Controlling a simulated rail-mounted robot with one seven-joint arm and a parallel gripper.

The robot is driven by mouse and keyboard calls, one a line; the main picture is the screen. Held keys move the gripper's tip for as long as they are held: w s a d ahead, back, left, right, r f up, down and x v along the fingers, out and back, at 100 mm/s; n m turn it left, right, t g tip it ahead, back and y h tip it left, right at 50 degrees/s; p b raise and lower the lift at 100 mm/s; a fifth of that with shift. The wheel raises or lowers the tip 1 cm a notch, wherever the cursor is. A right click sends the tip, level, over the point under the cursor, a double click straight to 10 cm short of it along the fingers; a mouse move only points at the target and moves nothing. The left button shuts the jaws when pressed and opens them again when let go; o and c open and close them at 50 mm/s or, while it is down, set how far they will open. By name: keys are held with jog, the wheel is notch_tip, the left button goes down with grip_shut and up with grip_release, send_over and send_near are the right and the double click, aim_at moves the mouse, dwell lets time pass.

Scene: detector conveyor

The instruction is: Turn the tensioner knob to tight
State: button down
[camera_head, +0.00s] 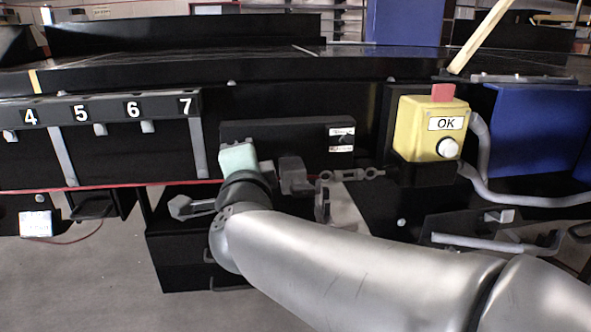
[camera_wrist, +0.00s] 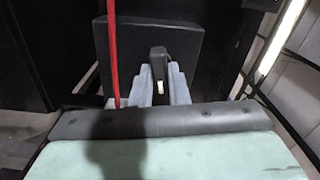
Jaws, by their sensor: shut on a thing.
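The tensioner knob shows in the wrist view as a small dark knob (camera_wrist: 158,56) with a white mark, in front of a dark square plate. My gripper (camera_wrist: 159,85) has its two grey fingers shut on it, one on each side. In the head view the pale green hand housing (camera_head: 239,158) is up against the front of the conveyor, and it and my arm hide the fingers and knob. A black panel (camera_head: 270,130) beside the hand carries two small white labels (camera_head: 341,140) at its right end; their words are too small to read.
A yellow box (camera_head: 419,125) with an OK label and white button stands right. A numbered rail (camera_head: 110,109) is at left. A red cord (camera_head: 110,187) runs along the front, and close past the fingers in the wrist view (camera_wrist: 114,55). Tools and a wrench (camera_head: 190,207) lie below.

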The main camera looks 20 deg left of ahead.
jog(key=shift+m+b, duration=0.75)
jog(key=shift+m, duration=0.35)
jog(key=c, duration=1.4)
grip_release()
jog(key=p+v, duration=0.1)
jog(key=v, duration=1.1)
